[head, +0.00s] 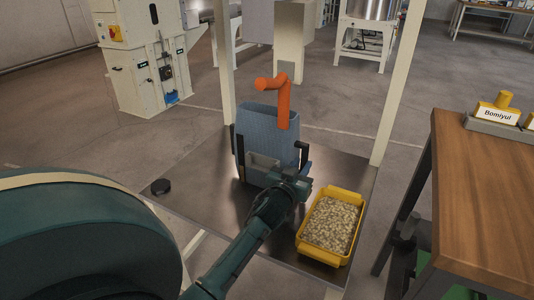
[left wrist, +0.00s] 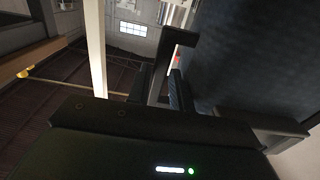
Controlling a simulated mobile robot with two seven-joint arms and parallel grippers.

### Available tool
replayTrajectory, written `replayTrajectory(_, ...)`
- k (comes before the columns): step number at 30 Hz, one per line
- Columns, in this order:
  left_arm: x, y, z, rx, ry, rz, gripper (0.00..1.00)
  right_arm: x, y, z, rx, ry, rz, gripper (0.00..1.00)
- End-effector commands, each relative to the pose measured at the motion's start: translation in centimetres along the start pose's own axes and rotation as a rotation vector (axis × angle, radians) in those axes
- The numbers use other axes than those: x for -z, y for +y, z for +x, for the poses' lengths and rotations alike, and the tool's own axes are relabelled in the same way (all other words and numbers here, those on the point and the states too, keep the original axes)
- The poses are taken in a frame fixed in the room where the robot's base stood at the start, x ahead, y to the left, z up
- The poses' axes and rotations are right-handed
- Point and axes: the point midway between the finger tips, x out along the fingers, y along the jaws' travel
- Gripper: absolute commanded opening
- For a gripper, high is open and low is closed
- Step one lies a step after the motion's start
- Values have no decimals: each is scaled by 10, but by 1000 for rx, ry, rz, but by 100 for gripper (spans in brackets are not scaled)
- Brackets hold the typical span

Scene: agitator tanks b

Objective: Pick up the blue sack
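The blue sack (head: 268,125) stands upright on a dark metal plate (head: 200,170) in the head view. An orange bent pipe-like piece (head: 284,105) shows at its top right. My left gripper (head: 272,160) is in front of the sack. Its black fingers are wide apart, one near each side of the sack. I cannot tell whether they touch it. In the left wrist view, the sack (left wrist: 250,55) is a dark blue surface filling the upper right, close to the fingers. The sack's lower front is partly hidden by my gripper. My right gripper is not in view.
A yellow tray (head: 309,204) of pale granules sits right of my left wrist. Cream posts (head: 391,110) rise at the plate's far corners. A wooden table (head: 485,190) stands at the right.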

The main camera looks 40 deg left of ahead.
Motion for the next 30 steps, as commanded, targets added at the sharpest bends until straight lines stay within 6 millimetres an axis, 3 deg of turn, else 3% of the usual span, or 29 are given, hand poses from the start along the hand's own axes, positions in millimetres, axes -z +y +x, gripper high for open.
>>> replayTrajectory(4, 0, 0, 0, 0, 0, 0, 22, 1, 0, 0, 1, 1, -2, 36)
replayTrajectory(12, 0, 0, 0, 0, 0, 0, 0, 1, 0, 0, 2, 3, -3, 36)
replayTrajectory(30, 0, 0, -1, -1, 0, 0, 0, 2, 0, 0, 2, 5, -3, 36)
